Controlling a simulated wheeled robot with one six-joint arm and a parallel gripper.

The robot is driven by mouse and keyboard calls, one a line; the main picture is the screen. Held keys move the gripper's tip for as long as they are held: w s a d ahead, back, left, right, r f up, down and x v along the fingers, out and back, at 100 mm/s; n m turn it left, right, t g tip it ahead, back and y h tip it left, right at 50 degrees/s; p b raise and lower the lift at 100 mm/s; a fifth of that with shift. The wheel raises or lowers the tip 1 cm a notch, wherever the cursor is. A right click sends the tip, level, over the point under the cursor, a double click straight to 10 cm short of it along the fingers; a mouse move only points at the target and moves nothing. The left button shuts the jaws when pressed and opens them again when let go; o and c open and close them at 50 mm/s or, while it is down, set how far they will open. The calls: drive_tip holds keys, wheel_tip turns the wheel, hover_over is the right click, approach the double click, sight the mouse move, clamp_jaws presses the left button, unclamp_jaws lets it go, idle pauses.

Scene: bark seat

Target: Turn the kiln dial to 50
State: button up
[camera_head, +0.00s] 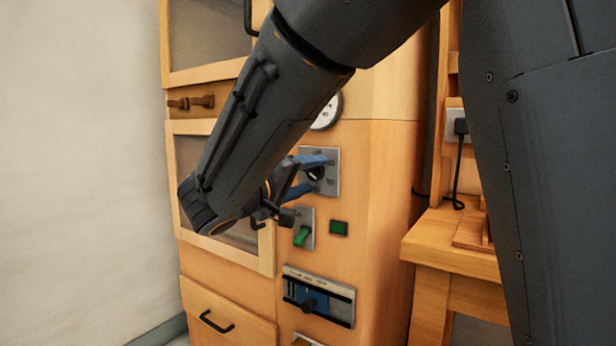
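The kiln dial (317,173) is a dark round knob on a square grey metal plate on the wooden kiln cabinet's front. The plate's scale marks are too small to read, and part of the plate is hidden by my gripper. My gripper (311,175) reaches the dial from the left with its two blue fingers spread apart. One finger lies along the dial's upper side and the other is below and left of it. The dial sits between the fingertips; I cannot tell whether they touch it.
Below the dial are a green switch (302,236), a small green panel (339,228) and a blue slider panel (318,297). A round white gauge (327,112) is above, partly behind my arm. A wooden bench (450,240) stands at right; a pale wall (80,170) is at left.

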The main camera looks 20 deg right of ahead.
drive_tip(key=p+v, duration=0.1)
drive_tip(key=v, duration=0.7)
idle(0.4)
drive_tip(key=s+f+n+g+y, duration=0.25)
drive_tip(key=s+f, duration=0.35)
drive_tip(key=f, duration=0.4)
drive_tip(key=s+f+n+g+y, duration=0.1)
drive_tip(key=s+f+g+y, duration=0.25)
drive_tip(key=s+f, duration=0.45)
drive_tip(key=s+a+f+n+g+y, duration=0.2)
drive_tip(key=s+a+f+g+y, duration=0.5)
drive_tip(key=s+a+f, duration=0.7)
drive_tip(key=d+r+m+p, duration=0.4)
drive_tip(key=d+r+p, duration=0.6)
drive_tip(key=r+p, duration=0.4)
drive_tip(key=d+r+m+t+p, duration=0.1)
drive_tip(key=d+r+m+p, duration=0.2)
drive_tip(key=d+r+p, duration=0.8)
wheel_tip(320, 180, up, 3)
drive_tip(key=p, duration=0.3)
drive_tip(key=shift+w+d+m+y, duration=0.15)
drive_tip(key=shift+d+m+y, duration=0.05)
drive_tip(key=shift+m+y, duration=0.2)
